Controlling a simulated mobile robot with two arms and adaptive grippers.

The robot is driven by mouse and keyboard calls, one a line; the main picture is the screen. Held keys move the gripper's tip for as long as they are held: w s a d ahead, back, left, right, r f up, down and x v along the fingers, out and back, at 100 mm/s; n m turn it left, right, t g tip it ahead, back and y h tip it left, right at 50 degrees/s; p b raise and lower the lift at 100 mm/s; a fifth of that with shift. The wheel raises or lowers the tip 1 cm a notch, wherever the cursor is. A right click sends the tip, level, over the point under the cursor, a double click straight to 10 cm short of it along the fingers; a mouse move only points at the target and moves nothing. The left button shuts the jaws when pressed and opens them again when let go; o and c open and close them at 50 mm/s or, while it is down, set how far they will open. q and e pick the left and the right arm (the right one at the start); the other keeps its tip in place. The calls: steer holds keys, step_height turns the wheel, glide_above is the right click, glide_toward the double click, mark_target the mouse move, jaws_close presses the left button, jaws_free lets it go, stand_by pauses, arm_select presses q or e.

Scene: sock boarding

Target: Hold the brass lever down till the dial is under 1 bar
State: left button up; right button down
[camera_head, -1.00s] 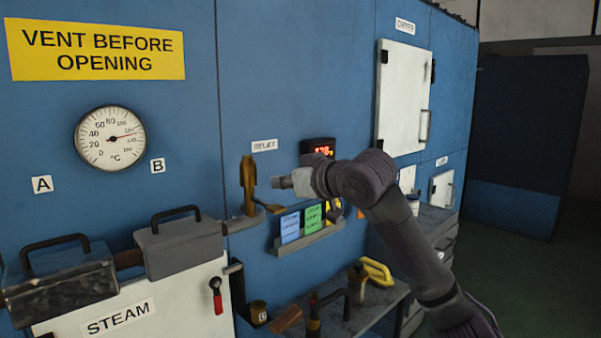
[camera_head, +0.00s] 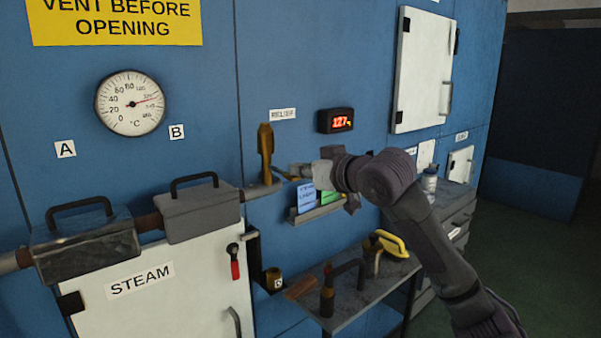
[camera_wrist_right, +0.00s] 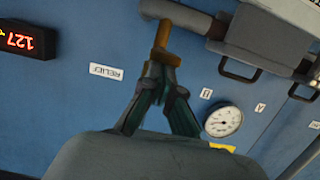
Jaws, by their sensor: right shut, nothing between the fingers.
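The brass relief valve (camera_head: 266,140) stands upright on the pipe end under the RELIEF label. Its brass lever (camera_head: 281,174) sticks out to the right, partly hidden by my right gripper (camera_head: 293,171). That gripper is shut and empty, its tips at or just above the lever; I cannot tell if they touch. In the right wrist view the shut tips (camera_wrist_right: 161,60) overlap the brass part (camera_wrist_right: 162,36). The round dial (camera_head: 130,103) is marked °C, not bar; its needle points right and slightly up. It also shows in the wrist view (camera_wrist_right: 222,122). My left gripper is not in view.
A red display (camera_head: 336,120) reads about 127. Two grey handled boxes sit on the pipe above the white STEAM door (camera_head: 160,290). A card rack (camera_head: 318,212) is below my right gripper. A small bench (camera_head: 350,290) holds tools and a yellow handle.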

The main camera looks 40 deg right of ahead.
arm_select(q)
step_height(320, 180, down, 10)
steer(key=b, duration=0.9)
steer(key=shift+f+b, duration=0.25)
steer(key=shift+b, duration=0.15)
arm_select(e)
step_height(320, 180, down, 6)
steer(key=t, duration=0.4)
steer(key=shift+w+r, duration=0.1)
steer(key=shift+w, duration=0.05)
steer(key=shift+a+f+y, duration=0.15)
steer(key=shift+f+y, duration=0.15)
steer(key=shift+y, duration=0.1)
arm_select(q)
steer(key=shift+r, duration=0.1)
arm_select(e)
steer(key=shift+r, duration=0.15)
stand_by(2.8)
